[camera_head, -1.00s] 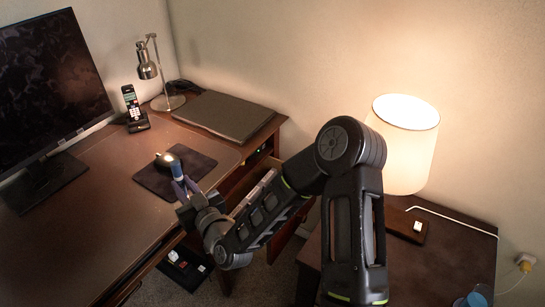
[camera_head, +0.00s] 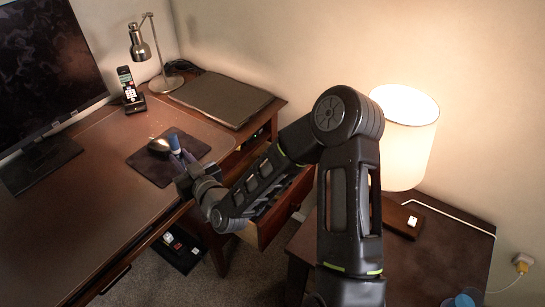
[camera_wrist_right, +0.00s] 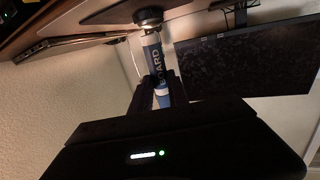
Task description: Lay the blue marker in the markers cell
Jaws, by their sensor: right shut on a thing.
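The blue marker (camera_head: 174,143) has a blue end and stands roughly upright in my right gripper (camera_head: 181,159), over the mouse pad beside the mouse. In the right wrist view the marker (camera_wrist_right: 154,58) is white and blue with lettering. It sits between the two fingers of the right gripper (camera_wrist_right: 157,88), which are shut on it. Its lower part is hidden by the gripper. I cannot make out a markers cell for certain. An open drawer (camera_head: 270,235) under the desk's right side is partly hidden by my right arm. My left gripper is not in view.
The mouse (camera_head: 157,146) lies on the dark mouse pad (camera_head: 150,170). A side table (camera_head: 455,240) with a lit lamp (camera_head: 405,130) is at right.

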